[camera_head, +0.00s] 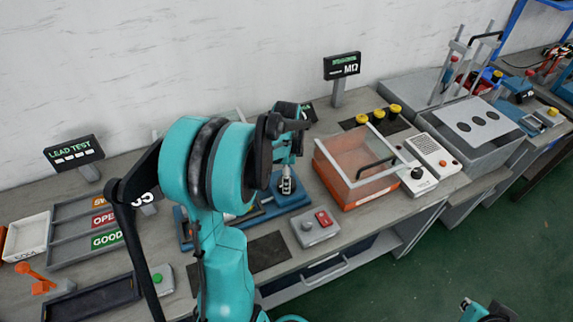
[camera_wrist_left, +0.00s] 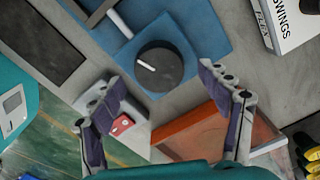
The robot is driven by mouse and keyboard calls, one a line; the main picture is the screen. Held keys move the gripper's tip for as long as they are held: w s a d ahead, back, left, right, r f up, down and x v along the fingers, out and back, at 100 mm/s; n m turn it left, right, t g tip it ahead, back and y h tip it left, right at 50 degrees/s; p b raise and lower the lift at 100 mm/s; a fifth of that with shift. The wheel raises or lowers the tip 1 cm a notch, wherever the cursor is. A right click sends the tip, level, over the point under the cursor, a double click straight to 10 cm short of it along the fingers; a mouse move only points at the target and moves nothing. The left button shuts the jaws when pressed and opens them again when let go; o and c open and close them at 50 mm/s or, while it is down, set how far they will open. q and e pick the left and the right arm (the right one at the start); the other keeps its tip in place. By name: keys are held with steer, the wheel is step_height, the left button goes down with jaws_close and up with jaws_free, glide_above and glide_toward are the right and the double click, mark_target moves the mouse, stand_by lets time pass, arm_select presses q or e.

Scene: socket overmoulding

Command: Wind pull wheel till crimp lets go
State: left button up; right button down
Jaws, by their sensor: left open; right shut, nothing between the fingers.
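The pull wheel (camera_wrist_left: 160,68) is a dark round disc with a white mark on its top. It sits on a blue base (camera_wrist_left: 205,28) in the left wrist view. My left gripper (camera_wrist_left: 162,80) is open, its fingers on either side of the wheel in the picture; contact cannot be made out. In the head view, my left arm hides the wheel and much of the blue base (camera_head: 293,200). The crimp and lead cannot be made out. My right gripper (camera_head: 487,312) is at the bottom right edge, over the floor, only partly visible, shut and empty.
A grey box with a red switch (camera_head: 323,218) stands just in front of the base. An orange-based clear bin (camera_head: 347,187) stands to its right. A LEAD TEST sign (camera_head: 74,151) and sorting trays (camera_head: 70,222) are at left. Green floor lies in front.

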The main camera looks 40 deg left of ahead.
arm_select(q)
step_height(320, 180, up, 10)
stand_by(0.3)
steer(key=shift+d, duration=0.1)
stand_by(0.3)
steer(key=s+d+n+t, duration=0.3)
steer(key=s+d+n, duration=0.2)
steer(key=d, duration=0.5)
steer(key=s+d+n+t, duration=0.4)
steer(key=s+d+n, duration=0.1)
steer(key=d, duration=0.5)
steer(key=shift+d+f, duration=0.1)
stand_by(0.4)
